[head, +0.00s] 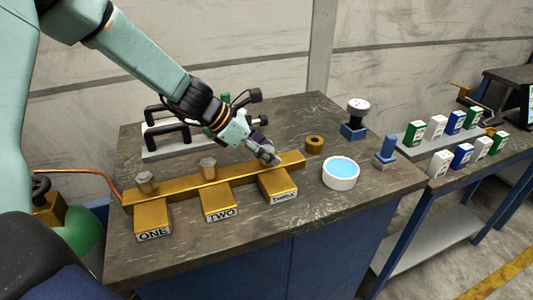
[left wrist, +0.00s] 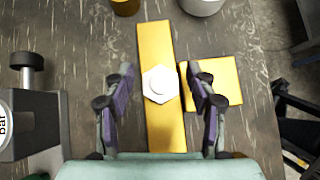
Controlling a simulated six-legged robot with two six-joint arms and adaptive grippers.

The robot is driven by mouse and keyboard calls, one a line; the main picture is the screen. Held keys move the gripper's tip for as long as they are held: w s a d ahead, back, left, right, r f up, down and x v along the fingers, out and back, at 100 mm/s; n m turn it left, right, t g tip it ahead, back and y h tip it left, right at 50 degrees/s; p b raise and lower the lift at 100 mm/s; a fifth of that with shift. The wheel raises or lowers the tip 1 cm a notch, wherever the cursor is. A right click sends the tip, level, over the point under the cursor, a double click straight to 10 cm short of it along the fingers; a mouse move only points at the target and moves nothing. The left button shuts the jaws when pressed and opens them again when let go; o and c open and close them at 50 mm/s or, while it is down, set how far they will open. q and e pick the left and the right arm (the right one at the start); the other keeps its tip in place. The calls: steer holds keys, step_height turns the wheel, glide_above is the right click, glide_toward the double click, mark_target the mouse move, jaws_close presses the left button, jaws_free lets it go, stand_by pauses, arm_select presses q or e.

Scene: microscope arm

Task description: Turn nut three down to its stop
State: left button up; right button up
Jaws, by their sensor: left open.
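A long brass bar (head: 182,184) lies across the workbench, with brass blocks marked ONE (head: 152,217), TWO (head: 219,202) and THREE (head: 277,184) along its front. Pale hex nuts stand on the bar by ONE (head: 146,183) and TWO (head: 208,168). My left gripper (head: 268,155) is over the bar by block THREE and hides nut three in the head view. In the left wrist view nut three (left wrist: 159,84) lies between the two fingers of my open left gripper (left wrist: 158,76), with a gap on each side. I cannot tell its height. My right gripper is not in view.
A brass ring (head: 315,145), a white dish of blue liquid (head: 341,173), a gauge on a blue base (head: 355,120) and a blue stamp-like piece (head: 386,152) stand to the right. A rack with black handles (head: 170,140) is behind the bar. The bench front is clear.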

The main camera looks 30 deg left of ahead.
arm_select(q)
steer(key=shift+s+d+r, duration=0.1)
steer(key=shift+c, duration=1.2)
steer(key=c, duration=0.9)
